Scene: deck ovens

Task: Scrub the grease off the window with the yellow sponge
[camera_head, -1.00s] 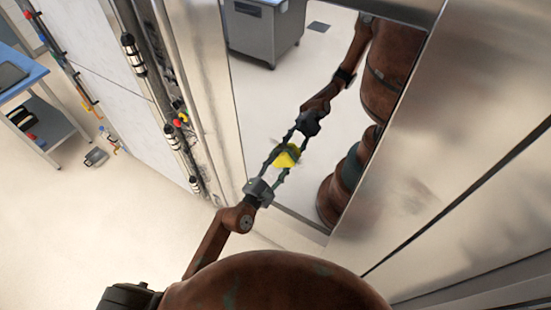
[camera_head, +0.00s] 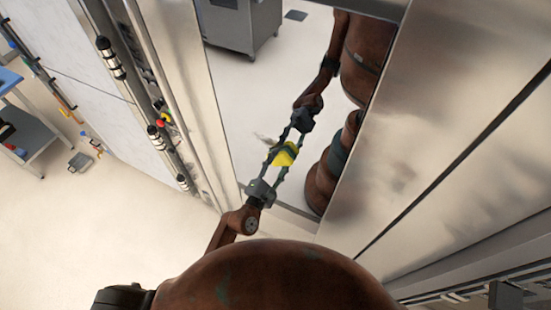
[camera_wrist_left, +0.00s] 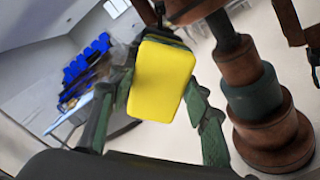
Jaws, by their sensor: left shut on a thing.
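The window (camera_head: 235,110) is a tall, mirror-like pane that reflects the room and my own body. My left gripper (camera_head: 277,162) is shut on the yellow sponge (camera_head: 284,157) and holds it at the lower part of the pane. Its mirror image meets it there. I cannot tell for certain whether the sponge touches the glass. A faint grey smear (camera_head: 265,138) shows just up and left of the sponge. In the left wrist view the sponge (camera_wrist_left: 160,80) sits between the dark green fingers, with a blurred patch to its left. My right gripper is not in view.
Brushed metal panels (camera_head: 440,130) flank the pane on the right. A metal frame with pipes and valves (camera_head: 160,125) stands on the left. A blue-topped table (camera_head: 8,80) is at the far left, with open floor (camera_head: 90,220) before it.

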